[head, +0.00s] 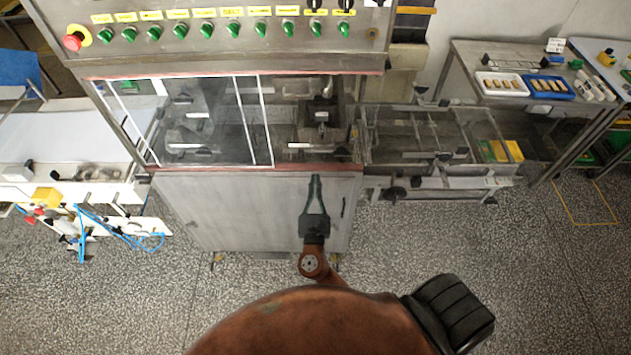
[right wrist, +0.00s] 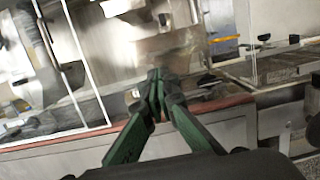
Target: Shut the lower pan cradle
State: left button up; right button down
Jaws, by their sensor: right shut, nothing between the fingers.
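The enrober (head: 260,205) stands in front of me, with a glazed enclosure above a plain metal front panel. On the right of the enclosure the glass is slid aside, and metal parts (head: 322,118) with dark handles show inside. I cannot tell which of these is the lower pan cradle. My right gripper (head: 315,180) is shut and empty, its green fingers pointing at the red-brown sill (head: 300,168) below the opening. In the right wrist view the fingertips (right wrist: 156,76) are together in front of the opening. My left gripper is out of view.
A control panel (head: 215,30) with green knobs and a red button is above the enclosure. A mesh conveyor (head: 420,135) runs off to the right. A side table (head: 480,58) carries trays. White equipment with blue hoses (head: 110,225) stands at left. The speckled floor at right is clear.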

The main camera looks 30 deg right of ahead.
jog(key=p, duration=0.2)
send_near(316, 138)
jog(key=w+d+r, duration=0.1)
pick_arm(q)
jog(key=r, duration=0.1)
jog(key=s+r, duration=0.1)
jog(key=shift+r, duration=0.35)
pick_arm(e)
jog(key=shift+x, duration=0.85)
jog(key=shift+f, duration=0.1)
jog(key=shift+b+x, duration=0.35)
jog(key=shift+x, duration=0.7)
jog(key=shift+w+d+f, duration=0.1)
jog(key=shift+w+f, duration=0.1)
jog(key=shift+w, duration=0.1)
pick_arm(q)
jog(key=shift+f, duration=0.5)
pick_arm(e)
jog(key=shift+s, duration=0.1)
